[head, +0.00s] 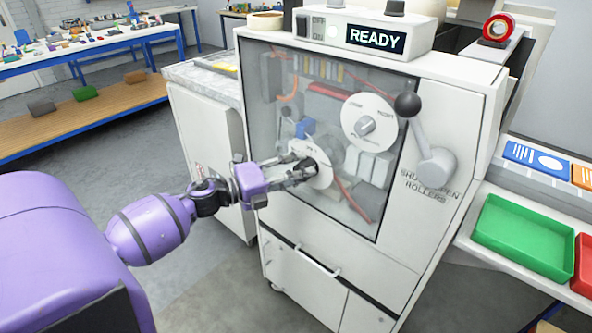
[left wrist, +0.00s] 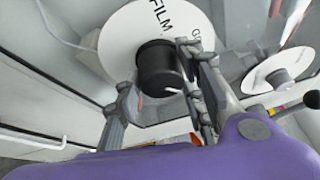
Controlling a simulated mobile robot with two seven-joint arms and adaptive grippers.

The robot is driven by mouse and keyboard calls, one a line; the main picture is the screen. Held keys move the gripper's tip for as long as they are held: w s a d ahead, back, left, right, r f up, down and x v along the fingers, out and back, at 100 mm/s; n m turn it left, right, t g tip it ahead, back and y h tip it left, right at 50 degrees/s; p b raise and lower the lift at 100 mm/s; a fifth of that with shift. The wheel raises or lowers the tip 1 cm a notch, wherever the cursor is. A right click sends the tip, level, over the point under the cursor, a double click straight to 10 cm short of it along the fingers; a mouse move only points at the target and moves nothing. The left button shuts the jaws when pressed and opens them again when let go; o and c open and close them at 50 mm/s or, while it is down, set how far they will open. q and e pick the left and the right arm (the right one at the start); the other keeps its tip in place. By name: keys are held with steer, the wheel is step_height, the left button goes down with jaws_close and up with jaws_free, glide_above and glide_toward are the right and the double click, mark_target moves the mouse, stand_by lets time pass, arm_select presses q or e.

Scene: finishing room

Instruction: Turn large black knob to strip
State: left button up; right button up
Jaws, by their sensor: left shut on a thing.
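The large black knob (left wrist: 158,68) sits at the centre of a white dial (left wrist: 118,45) on the machine's front. The dial also shows in the head view (head: 323,179). In the left wrist view I read FILM and the start of another word on the dial; the other labels are hidden or out of frame. A white mark on the knob points to the lower right there. My left gripper (head: 300,172) is shut on the knob, one finger on each side. In the head view the fingers cover most of the knob. My right gripper is not in view.
A second white dial with a grey knob (head: 365,126) is above right. A lever with a black ball (head: 408,105) stands right of it, above a ROLLERS label. The display (head: 377,38) reads READY. A green tray (head: 522,236) is at right.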

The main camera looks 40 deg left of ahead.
arm_select(q)
steer(key=shift+s+f+m+p, duration=0.1)
steer(key=shift+f+m+p, duration=0.1)
steer(key=shift+m+p, duration=0.15)
steer(key=shift+f+m+g, duration=0.1)
steer(key=shift+m+g, duration=0.15)
steer(key=shift+g, duration=0.05)
steer(key=o, duration=1.1)
steer(key=v, duration=1.2)
steer(key=shift+r, duration=0.25)
